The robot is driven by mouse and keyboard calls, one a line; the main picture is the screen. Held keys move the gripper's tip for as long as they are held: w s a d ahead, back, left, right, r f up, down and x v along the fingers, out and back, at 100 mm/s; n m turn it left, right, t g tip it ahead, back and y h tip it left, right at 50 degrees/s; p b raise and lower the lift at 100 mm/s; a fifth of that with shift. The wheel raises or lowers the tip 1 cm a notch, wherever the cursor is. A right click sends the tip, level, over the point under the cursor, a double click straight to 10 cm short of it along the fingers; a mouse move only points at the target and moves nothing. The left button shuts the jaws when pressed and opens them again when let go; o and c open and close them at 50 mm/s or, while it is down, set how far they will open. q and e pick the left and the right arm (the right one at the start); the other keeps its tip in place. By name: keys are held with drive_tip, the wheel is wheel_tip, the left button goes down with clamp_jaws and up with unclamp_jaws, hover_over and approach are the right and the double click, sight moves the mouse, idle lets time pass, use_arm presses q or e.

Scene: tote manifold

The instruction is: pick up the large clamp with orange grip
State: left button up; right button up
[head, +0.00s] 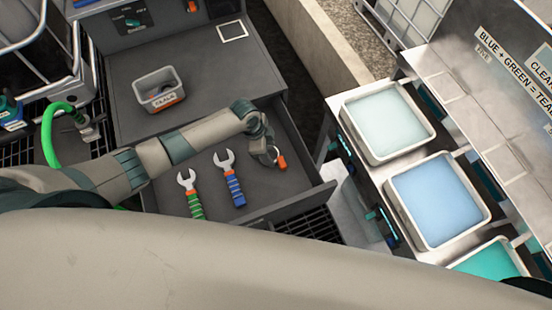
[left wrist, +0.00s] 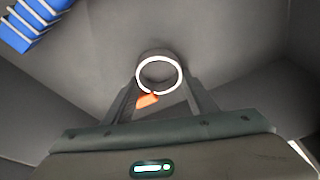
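The large clamp has a grey curved jaw and an orange grip (head: 281,162). It lies at the right side of the open grey drawer. My left gripper (head: 265,148) reaches down over it from the left and partly hides its jaw. In the left wrist view, the two fingers (left wrist: 163,98) stand apart, with a bright-rimmed ring (left wrist: 159,74) beyond and between their tips. The orange grip (left wrist: 147,100) shows just below the ring, near the left finger. Contact between fingers and clamp cannot be made out. My right gripper is not in view.
A green-orange wrench (head: 190,197) and a blue wrench (head: 230,180) lie left of the clamp in the drawer. The drawer's front wall (head: 290,203) stands close to the clamp. A grey labelled bin (head: 158,90) sits on the counter behind. Trays of coloured liquid (head: 440,200) stand right.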

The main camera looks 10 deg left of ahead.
use_arm(q)
drive_tip(key=shift+c, duration=1.2)
drive_tip(key=shift+r, duration=0.1)
wheel_tip(320, 180, up, 10)
drive_tip(key=b, duration=0.2)
drive_tip(key=shift+b, duration=0.35)
